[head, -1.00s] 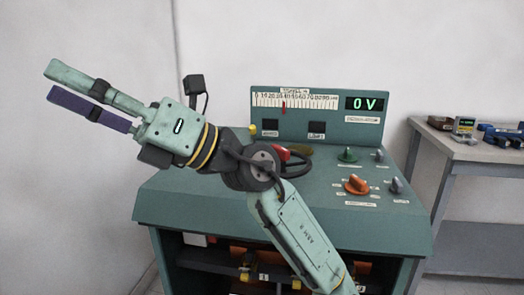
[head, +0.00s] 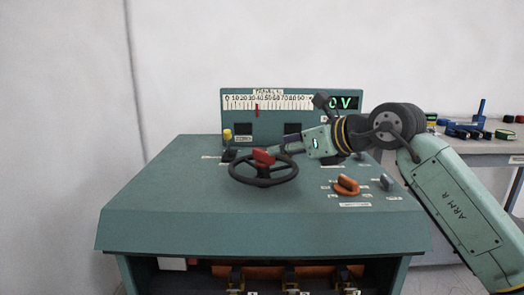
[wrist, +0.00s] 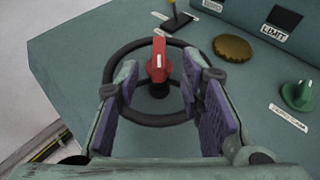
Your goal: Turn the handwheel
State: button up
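The dark handwheel (head: 264,178) lies on the sloped green console top, with a red handle (head: 263,157) standing out at its far side. In the wrist view the handwheel (wrist: 113,68) is ahead of my gripper, and the red handle (wrist: 158,62) shows between the two fingers. My gripper (wrist: 160,78) is open, its purple pads apart with a clear gap. In the head view my gripper (head: 284,146) reaches in from the right, beside and behind the red handle. I cannot tell whether a finger touches the wheel or handle.
An orange knob (head: 346,185) and a grey knob (head: 387,182) sit right of the wheel. A green knob (wrist: 297,95) and a brown round button (wrist: 233,47) are near my gripper. A yellow-topped lever (head: 227,135) stands at the left. The console's left top is clear.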

aim_at(265, 152)
jog(key=p+x, duration=0.1)
jog(key=x, duration=0.7)
jog(key=shift+r, duration=0.1)
grip_shut()
jog(key=shift+s+a, duration=0.1)
jog(key=shift+f, duration=0.2)
